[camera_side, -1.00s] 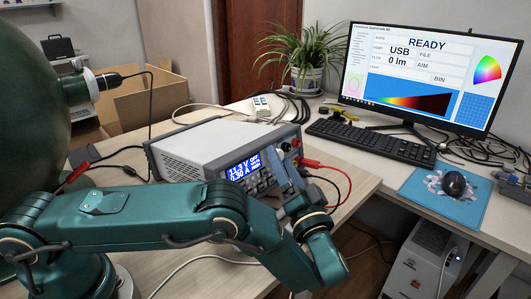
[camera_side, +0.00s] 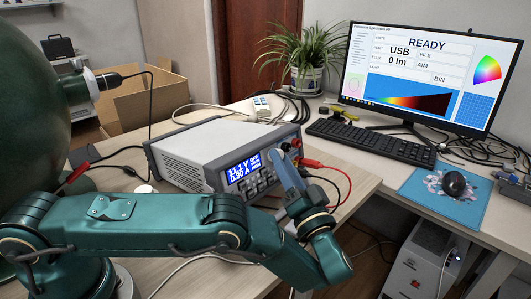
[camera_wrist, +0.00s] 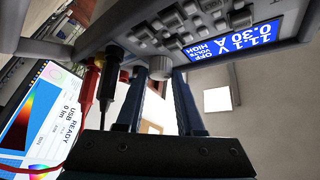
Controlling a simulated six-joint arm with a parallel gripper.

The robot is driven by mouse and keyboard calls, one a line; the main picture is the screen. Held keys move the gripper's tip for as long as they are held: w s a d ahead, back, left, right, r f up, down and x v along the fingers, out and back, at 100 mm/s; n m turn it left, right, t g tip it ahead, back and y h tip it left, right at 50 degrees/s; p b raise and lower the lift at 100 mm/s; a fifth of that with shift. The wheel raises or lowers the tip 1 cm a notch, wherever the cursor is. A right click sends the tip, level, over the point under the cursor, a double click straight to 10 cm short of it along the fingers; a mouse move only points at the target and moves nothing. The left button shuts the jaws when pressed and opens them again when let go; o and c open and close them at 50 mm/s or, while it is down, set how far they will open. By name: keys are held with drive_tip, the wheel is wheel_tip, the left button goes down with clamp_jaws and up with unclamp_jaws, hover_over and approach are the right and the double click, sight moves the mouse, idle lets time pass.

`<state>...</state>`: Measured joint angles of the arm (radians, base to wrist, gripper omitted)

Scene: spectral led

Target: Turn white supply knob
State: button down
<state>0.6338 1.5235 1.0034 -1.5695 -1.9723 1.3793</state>
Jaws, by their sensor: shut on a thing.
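The white power supply (camera_side: 205,150) stands on the desk, its front panel facing right. Its lit blue display (camera_wrist: 228,40) reads 11.1 V, OFF and 0.30 A in the wrist view, where the panel appears upside down. A round light-grey knob (camera_wrist: 160,66) sits at the panel edge in the wrist view. My gripper (camera_wrist: 160,75) has its two blue fingers on either side of this knob and is shut on it. In the side view my gripper (camera_side: 281,153) reaches up against the right part of the panel, and the fingers hide the knob there.
Red and black leads (camera_side: 317,165) plug into the panel right beside my gripper. Several small buttons (camera_wrist: 170,18) lie near the knob. A monitor (camera_side: 425,75), a keyboard (camera_side: 370,140) and a mouse (camera_side: 454,183) on a blue mat stand to the right.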

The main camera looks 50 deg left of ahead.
idle(0.3)
drive_tip(key=c, duration=0.5)
unclamp_jaws()
drive_tip(key=shift+r+m+t+h, duration=0.1)
drive_tip(key=shift+m+t+h, duration=0.3)
drive_tip(key=shift+m, duration=0.5)
